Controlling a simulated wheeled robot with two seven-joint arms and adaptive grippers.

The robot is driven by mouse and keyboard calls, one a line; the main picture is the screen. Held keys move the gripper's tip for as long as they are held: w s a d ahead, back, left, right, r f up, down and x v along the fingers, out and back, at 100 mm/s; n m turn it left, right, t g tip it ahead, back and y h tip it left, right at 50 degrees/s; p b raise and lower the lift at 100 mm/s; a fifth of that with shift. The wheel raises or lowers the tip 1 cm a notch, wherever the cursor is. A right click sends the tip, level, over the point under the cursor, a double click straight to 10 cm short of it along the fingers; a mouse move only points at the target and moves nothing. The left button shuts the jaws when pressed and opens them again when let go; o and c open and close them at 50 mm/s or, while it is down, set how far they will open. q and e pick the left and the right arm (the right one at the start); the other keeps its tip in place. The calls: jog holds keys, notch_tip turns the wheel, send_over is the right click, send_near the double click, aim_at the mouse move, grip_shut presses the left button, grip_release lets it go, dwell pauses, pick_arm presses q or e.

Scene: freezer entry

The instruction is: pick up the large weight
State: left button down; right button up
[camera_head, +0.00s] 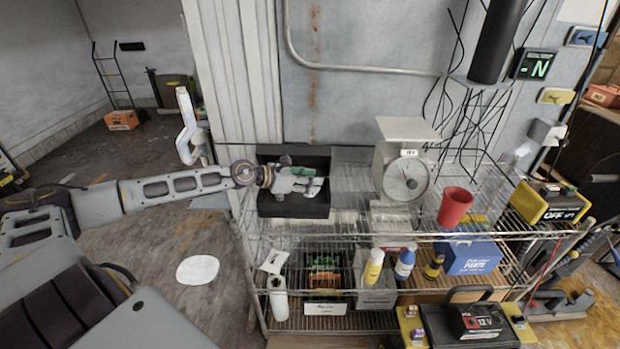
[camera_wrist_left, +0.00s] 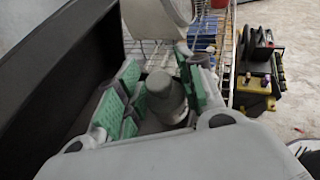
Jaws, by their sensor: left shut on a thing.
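The large weight (camera_wrist_left: 163,92) is a grey metal cylinder with a narrower knob on top, seen in the left wrist view between green-padded fingers. My left gripper (camera_wrist_left: 155,95) is shut on it, with finger pads on both sides. In the head view my left gripper (camera_head: 312,184) reaches into a black open box (camera_head: 290,207) on the top shelf of the wire rack. The weight is mostly hidden there by the gripper. The box wall (camera_wrist_left: 55,85) stands close beside the fingers in the wrist view. My right gripper does not show.
A white scale (camera_head: 402,175) stands right of the box, with a red cup (camera_head: 455,206) farther right. The wire rack (camera_head: 350,238) holds bottles and a blue box (camera_head: 468,254) below. A yellow-black battery unit (camera_head: 547,202) sits at the right end. A wall is behind.

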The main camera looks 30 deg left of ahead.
pick_arm(q)
jog(key=shift+s+d, duration=0.3)
jog(key=shift+s, duration=0.15)
jog(key=s+d+p, duration=0.4)
jog(key=s+p, duration=0.1)
jog(key=s, duration=0.2)
jog(key=shift+s+d, duration=0.15)
jog(key=shift+s, duration=0.1)
dwell(0.9)
jog(key=shift+s+d, duration=0.6)
jog(key=shift+s, duration=0.35)
jog(key=shift+s+d, duration=0.35)
jog(key=shift+s, duration=0.2)
jog(key=shift+s+d, duration=0.3)
jog(key=shift+s, duration=0.25)
jog(key=shift+s, duration=0.1)
dwell(0.6)
